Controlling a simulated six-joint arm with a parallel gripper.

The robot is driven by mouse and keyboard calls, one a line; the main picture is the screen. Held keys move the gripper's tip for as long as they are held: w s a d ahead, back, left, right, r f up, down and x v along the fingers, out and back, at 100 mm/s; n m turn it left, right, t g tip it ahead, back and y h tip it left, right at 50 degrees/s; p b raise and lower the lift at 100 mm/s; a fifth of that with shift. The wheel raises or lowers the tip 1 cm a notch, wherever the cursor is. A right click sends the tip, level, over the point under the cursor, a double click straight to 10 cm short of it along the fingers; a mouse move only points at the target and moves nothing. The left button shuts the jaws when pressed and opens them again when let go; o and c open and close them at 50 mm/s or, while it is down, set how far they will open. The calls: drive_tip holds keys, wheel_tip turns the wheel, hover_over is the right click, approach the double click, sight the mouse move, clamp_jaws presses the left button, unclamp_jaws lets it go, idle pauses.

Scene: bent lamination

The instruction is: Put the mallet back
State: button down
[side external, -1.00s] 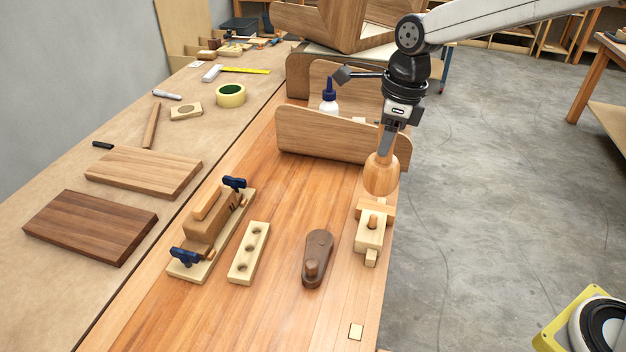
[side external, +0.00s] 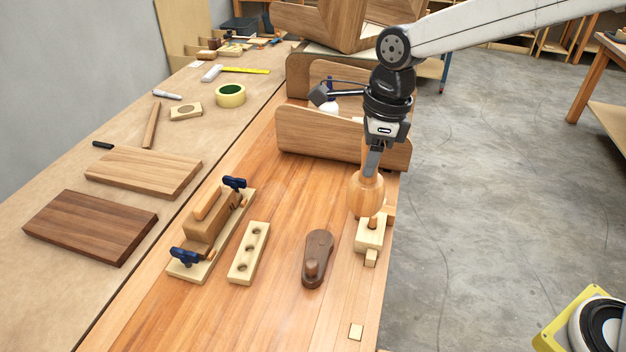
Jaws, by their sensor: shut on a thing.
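The mallet has a round, light-wood head (side external: 366,195) and hangs below my gripper (side external: 374,160), near the bench's right edge. My gripper is shut on its upper end, most of which the jaws hide. The mallet looks upright or slightly tilted, head down. In the picture the head overlaps the back of a pale wooden block with a peg (side external: 370,238). I cannot tell whether the head touches the block or hangs above it.
A curved wooden panel (side external: 325,137) stands behind. The front bench (side external: 270,318) is mostly clear.

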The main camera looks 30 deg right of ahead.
drive_tip(key=s+a+f+n+g, duration=0.1)
drive_tip(key=s+a+n, duration=0.5)
drive_tip(key=s+a, duration=0.7)
drive_tip(key=shift+a+f+n, duration=0.15)
drive_tip(key=shift+a+n, duration=0.15)
drive_tip(key=shift+a, duration=0.15)
drive_tip(key=w+a+f, duration=0.8)
drive_tip(key=w+f, duration=0.1)
drive_tip(key=w, duration=0.1)
drive_tip(key=shift+w+a+f, duration=0.15)
drive_tip(key=shift+w, duration=0.15)
drive_tip(key=shift+f, duration=0.1)
drive_tip(key=shift+w+a+f, duration=0.1)
drive_tip(key=shift+f, duration=0.8)
drive_tip(key=shift+w+a+f, duration=0.1)
drive_tip(key=shift+f, duration=0.75)
